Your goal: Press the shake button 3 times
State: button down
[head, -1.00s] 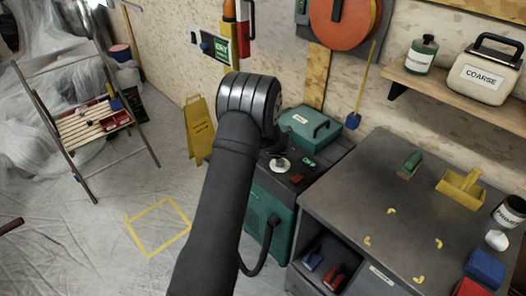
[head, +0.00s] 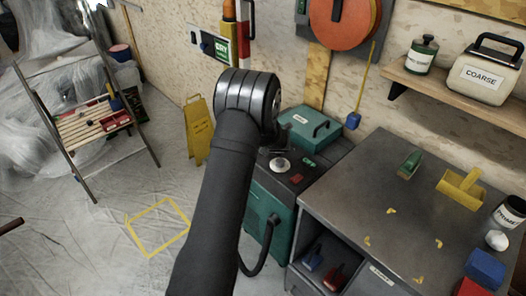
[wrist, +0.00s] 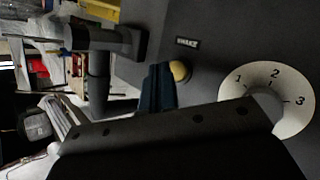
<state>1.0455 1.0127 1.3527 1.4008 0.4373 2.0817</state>
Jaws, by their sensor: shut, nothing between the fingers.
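The shake button is a small round yellowish knob (wrist: 180,71) in the wrist view, below a label (wrist: 187,43) that appears to read SHAKE, on a dark panel. My gripper (wrist: 161,72) is shut and empty. Its dark blue fingertips are just left of the knob in that view; I cannot tell whether they touch it. In the head view my arm hides the button and most of the gripper. The teal machine (head: 270,215) with the dark top stands behind my arm.
A white dial marked 1, 2, 3 (wrist: 273,85) lies right of the button. On the machine top are a red switch (head: 296,178), a green label (head: 308,161) and a teal lidded box (head: 310,130). A grey workbench (head: 400,215) adjoins at right.

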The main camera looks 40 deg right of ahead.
jog(key=shift+r, duration=2.5)
jog(key=shift+f, duration=0.1)
notch_tip(320, 180, up, 4)
jog(key=shift+f, duration=0.1)
jog(key=c, duration=2.2)
grip_release()
